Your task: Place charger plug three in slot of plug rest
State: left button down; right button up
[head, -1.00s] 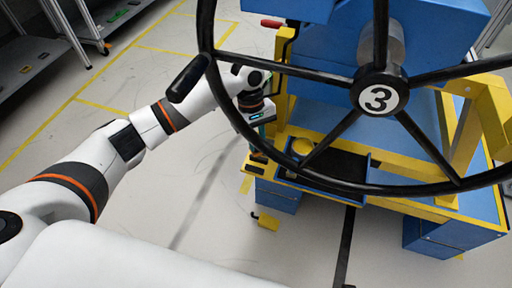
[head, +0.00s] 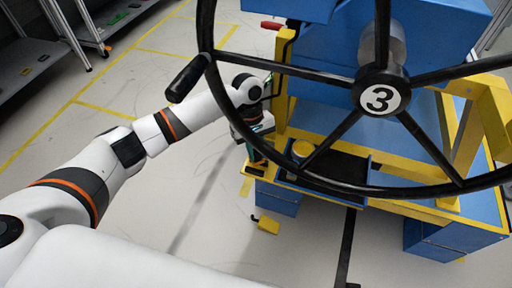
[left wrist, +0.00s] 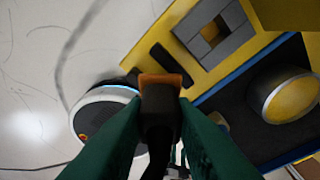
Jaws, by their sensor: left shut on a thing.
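My left gripper (head: 257,148) hangs over the left front corner of the yellow-edged bench. In the left wrist view its green fingers (left wrist: 160,118) are shut on a dark plug with an orange-brown end (left wrist: 161,79). The plug appears apart from both. My right gripper is not in view.
A dark tray with a blue rim (left wrist: 248,64) lies right of the gripper and holds a yellow round part (left wrist: 294,98). A blue box (head: 335,50) stands behind.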

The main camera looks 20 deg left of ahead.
pick_arm(q)
jog(key=shift+f, duration=0.1)
jog(key=c, duration=1.2)
grip_release()
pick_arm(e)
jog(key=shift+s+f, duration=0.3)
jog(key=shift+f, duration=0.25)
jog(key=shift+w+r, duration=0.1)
pick_arm(q)
jog(key=shift+r+b, duration=0.3)
jog(key=shift+b, duration=0.05)
jog(key=p+v, duration=0.3)
jog(key=v, duration=0.9)
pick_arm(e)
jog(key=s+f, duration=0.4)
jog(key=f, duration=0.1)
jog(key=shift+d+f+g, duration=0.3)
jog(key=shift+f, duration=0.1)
